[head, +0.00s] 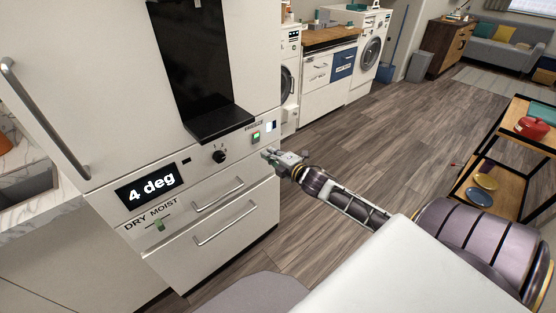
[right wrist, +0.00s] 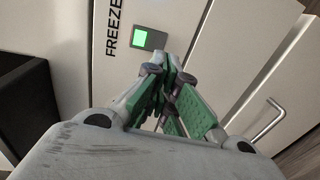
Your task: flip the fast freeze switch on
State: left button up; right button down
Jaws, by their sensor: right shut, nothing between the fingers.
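The fast freeze switch (head: 256,136) is a small square with a green face on the white fridge front, near its right edge. In the right wrist view the switch (right wrist: 150,38) has a bright green part on the left and a grey part on the right, beside the sideways word FREEZE. My right gripper (head: 268,153) is shut and empty, just below and to the right of the switch in the head view. Its fingertips (right wrist: 163,66) appear just below the switch in the right wrist view; I cannot tell whether they touch the panel. My left gripper is not in view.
The fridge front also has a black dispenser recess (head: 208,70), a knob (head: 219,156), a "4 deg" display (head: 152,188), a DRY MOIST slider (head: 157,224) and drawer handles (head: 218,195). A shelf cart (head: 510,150) stands at the right. The wood floor between is clear.

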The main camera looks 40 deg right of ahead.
jog(key=shift+s+d+r, duration=0.1)
jog(key=shift+s+r, duration=0.05)
jog(key=shift+s, duration=1)
jog(key=shift+s+d+r, duration=0.1)
jog(key=shift+s+r, duration=0.05)
jog(key=shift+s, duration=0.95)
